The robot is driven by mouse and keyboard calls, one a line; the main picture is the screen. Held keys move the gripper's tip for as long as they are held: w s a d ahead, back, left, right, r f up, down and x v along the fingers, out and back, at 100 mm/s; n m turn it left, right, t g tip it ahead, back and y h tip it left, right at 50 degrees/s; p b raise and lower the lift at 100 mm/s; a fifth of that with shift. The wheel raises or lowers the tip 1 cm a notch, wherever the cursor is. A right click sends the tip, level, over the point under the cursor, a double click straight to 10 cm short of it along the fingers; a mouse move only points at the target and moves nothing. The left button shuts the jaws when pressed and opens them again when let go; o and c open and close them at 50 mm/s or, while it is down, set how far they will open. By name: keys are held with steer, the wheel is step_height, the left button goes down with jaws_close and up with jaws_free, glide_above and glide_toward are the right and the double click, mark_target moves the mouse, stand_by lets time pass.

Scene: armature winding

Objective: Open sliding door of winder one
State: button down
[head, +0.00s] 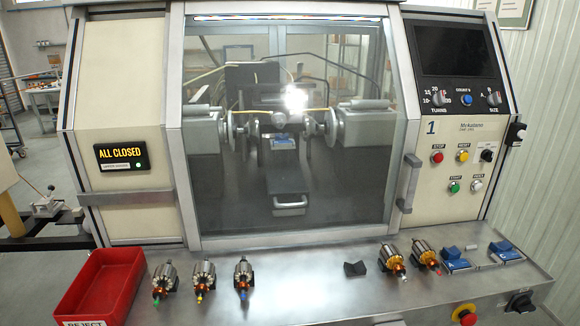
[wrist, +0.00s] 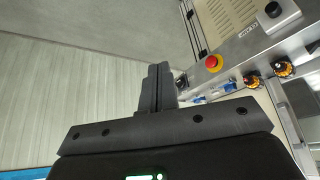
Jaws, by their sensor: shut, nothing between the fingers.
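Winder one (head: 458,145), marked with a "1" on its right panel, fills the head view. Its sliding door (head: 345,195) is a large clear pane in a grey frame, and it stands closed across the winding chamber. A grey vertical handle (head: 408,183) sits at the door's right edge. The sign at the left (head: 124,156) reads "ALL CLOSED" with a green light. My gripper (wrist: 158,70) shows only in the wrist view, with its dark fingers together and empty. It is apart from the door, which I cannot make out in that view.
A red reject bin (head: 100,285), several armatures (head: 198,277) and blue-topped blocks (head: 455,262) stand on the front ledge (head: 310,285). A red emergency button (head: 465,314) juts from the ledge front; a red button also shows in the wrist view (wrist: 213,63). A grey bar (head: 125,198) crosses the left panel.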

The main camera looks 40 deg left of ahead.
steer(key=c, duration=1.8)
jaws_free()
steer(key=shift+w, duration=0.1)
steer(key=o, duration=0.5)
steer(key=w+r+t, duration=0.1)
steer(key=w, duration=0.2)
steer(key=w+r+t, duration=0.1)
steer(key=w, duration=0.3)
steer(key=w+a+r+t+h, duration=0.1)
steer(key=w, duration=0.2)
steer(key=shift+w+n, duration=0.4)
steer(key=n+t+y, duration=0.4)
steer(key=n+y, duration=0.4)
steer(key=y, duration=0.6)
glide_toward(414, 185)
steer(key=x, duration=1)
steer(key=shift+w+a, duration=0.2)
steer(key=shift+c, duration=0.5)
jaws_close()
